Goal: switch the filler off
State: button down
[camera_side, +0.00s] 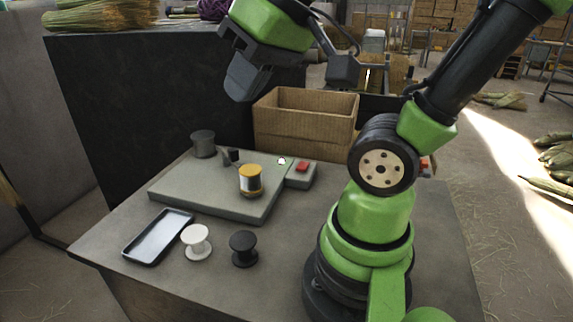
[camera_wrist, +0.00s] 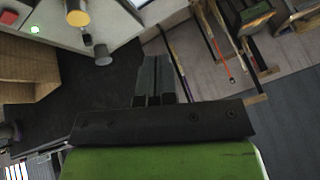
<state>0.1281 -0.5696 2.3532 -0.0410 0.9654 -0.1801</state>
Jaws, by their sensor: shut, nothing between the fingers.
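The filler appears to be the flat grey unit (camera_side: 190,189) on the table. A red button (camera_side: 302,167) sits on a small grey box at its right end. Near it is a small bright lamp (camera_side: 281,160), which glows green in the wrist view (camera_wrist: 35,28). The red button also shows at the wrist view's top left corner (camera_wrist: 8,17). A yellow-topped spool (camera_side: 250,181) stands on the unit. My gripper (camera_side: 238,88) is raised above and behind the unit, well apart from the button. Its fingers (camera_wrist: 158,72) are together and empty.
A cardboard box (camera_side: 300,130) stands behind the button. A grey cylinder (camera_side: 203,144) stands at the unit's back left. A shallow tray (camera_side: 157,237), a white spool (camera_side: 197,242) and a black spool (camera_side: 243,249) lie in front. A dark panel (camera_side: 140,110) rises behind the table.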

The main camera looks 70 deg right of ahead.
jog(key=w+d+n+g+h, duration=0.1)
jog(key=w+d+g, duration=0.2)
jog(key=w+d, duration=0.5)
jog(key=n+g+y, duration=0.1)
jog(key=n+g, duration=0.2)
send_over(300, 167)
jog(key=d, duration=0.3)
notch_tip(300, 167, down, 15)
jog(key=f, duration=0.4)
jog(key=a+f, duration=0.1)
jog(key=f, duration=0.3)
jog(key=a+f, duration=0.1)
jog(key=f, duration=0.4)
jog(key=shift+a, duration=0.25)
